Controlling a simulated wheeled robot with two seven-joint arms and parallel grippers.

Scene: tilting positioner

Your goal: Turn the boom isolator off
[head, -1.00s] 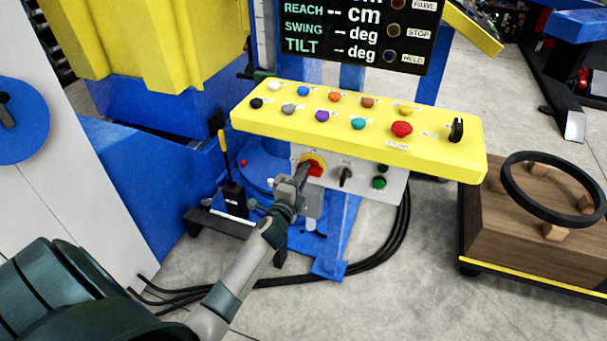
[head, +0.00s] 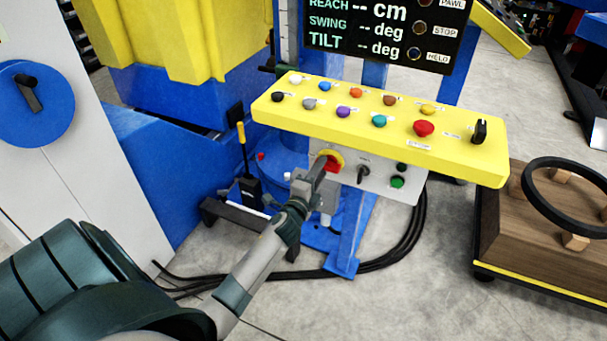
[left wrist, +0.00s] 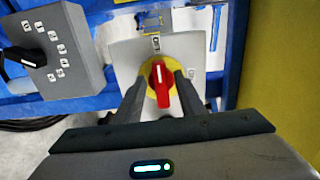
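The boom isolator is a red rotary handle on a yellow round plate (head: 336,157), on the grey panel below the yellow console. In the left wrist view the red handle (left wrist: 161,88) stands nearly upright in the picture, its white mark near the label at the top. My left gripper (head: 318,172) is at the isolator, seen from behind in the head view. In the left wrist view its two fingers (left wrist: 158,92) are apart, one on each side of the handle, with yellow plate showing between. Finger contact with the handle is not clear. My right gripper is not in view.
The yellow console (head: 370,135) with coloured buttons overhangs the panel. A black selector (head: 362,173) and a green button (head: 397,182) sit right of the isolator. A grey box with a black knob (left wrist: 28,58) shows in the left wrist view. Black cables (head: 400,245) lie on the floor.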

